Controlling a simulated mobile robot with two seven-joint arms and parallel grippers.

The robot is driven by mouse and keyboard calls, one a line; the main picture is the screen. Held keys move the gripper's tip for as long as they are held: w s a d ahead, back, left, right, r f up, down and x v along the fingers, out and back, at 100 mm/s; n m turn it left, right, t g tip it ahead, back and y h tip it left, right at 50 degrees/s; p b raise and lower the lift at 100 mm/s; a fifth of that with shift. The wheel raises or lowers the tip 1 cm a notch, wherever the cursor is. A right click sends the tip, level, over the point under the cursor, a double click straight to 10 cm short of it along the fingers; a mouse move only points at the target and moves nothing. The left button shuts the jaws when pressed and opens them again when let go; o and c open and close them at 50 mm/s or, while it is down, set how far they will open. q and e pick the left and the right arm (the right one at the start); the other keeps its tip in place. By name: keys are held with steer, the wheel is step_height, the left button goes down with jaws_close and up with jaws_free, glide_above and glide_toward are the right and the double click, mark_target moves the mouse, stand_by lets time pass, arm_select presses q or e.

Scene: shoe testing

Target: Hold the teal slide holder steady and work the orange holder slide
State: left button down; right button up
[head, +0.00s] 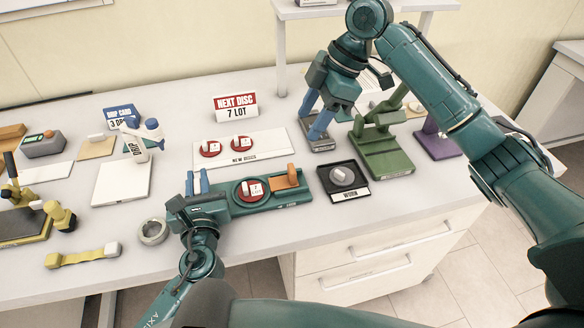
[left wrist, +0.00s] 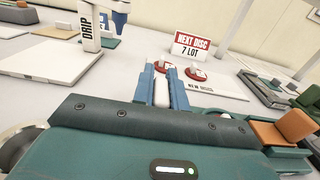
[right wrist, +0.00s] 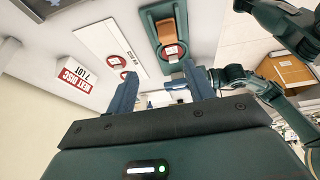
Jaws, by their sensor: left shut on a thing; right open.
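The teal slide holder (head: 222,203) lies on the table in the head view, with a red disc labelled 7 (head: 251,189) on it. The orange slide (head: 287,177) is at its right end; it also shows in the left wrist view (left wrist: 284,131) and right wrist view (right wrist: 165,30).
A white board (head: 270,148) with two red discs lies behind the holder, below a NEXT DISC sign (head: 235,105). A black WORK tray (head: 351,192) is to the right, near a green stand (head: 385,158).

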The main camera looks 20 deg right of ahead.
mark_target(293, 168)
steer(key=shift+g, duration=0.3)
steer(key=x, duration=0.8)
steer(key=s+d+x, duration=0.1)
steer(key=x, duration=0.4)
steer(key=shift+s+f, duration=0.1)
steer(key=shift+f, duration=0.15)
steer(key=shift+c, duration=0.5)
jaws_close()
